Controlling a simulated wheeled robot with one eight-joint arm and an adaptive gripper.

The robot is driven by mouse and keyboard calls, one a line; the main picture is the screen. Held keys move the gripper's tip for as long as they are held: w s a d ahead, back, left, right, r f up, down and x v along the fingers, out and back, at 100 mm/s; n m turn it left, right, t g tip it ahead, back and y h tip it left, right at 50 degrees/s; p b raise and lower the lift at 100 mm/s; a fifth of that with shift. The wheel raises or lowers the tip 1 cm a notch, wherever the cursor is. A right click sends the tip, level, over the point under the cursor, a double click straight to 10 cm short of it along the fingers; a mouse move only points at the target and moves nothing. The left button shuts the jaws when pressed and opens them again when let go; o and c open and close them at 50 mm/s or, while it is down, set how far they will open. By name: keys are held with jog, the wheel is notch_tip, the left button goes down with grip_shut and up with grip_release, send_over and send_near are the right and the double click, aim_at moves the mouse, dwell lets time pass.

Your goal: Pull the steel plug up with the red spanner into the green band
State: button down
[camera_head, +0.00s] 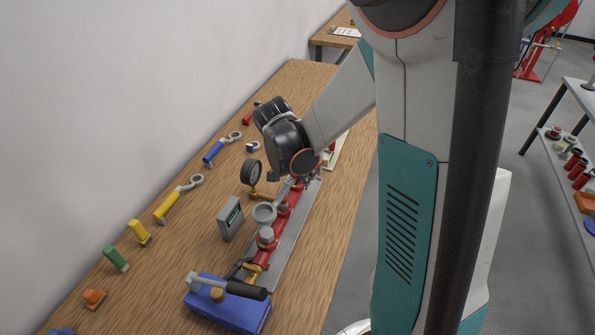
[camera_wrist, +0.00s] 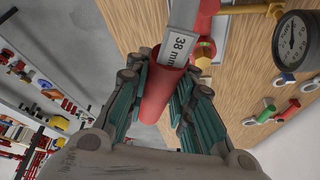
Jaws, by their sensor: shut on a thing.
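My gripper (camera_wrist: 165,76) is shut on the red handle of the red spanner (camera_wrist: 159,105) in the wrist view. The spanner's grey shank, marked "38 mm" (camera_wrist: 180,44), runs up out of the top of that view, so its jaw is out of sight. In the head view my dark wrist hangs over the far end of a red pipe (camera_head: 283,216), and the fingers and spanner there are hidden or too small to make out. I cannot tell which fitting is the steel plug, or whether the spanner touches it.
A round gauge (camera_head: 252,172) stands left of the pipe; the wrist view also shows a gauge (camera_wrist: 293,42). A grey meter box (camera_head: 230,219) and a blue block (camera_head: 229,310) stand nearer. Blue (camera_head: 214,153) and yellow (camera_head: 167,207) spanners lie on the wooden bench (camera_head: 310,275).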

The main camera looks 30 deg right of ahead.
jog(key=shift+f, duration=0.1)
notch_tip(320, 180, down, 7)
jog(key=b, duration=0.6)
jog(key=shift+b, duration=0.35)
dwell(1.5)
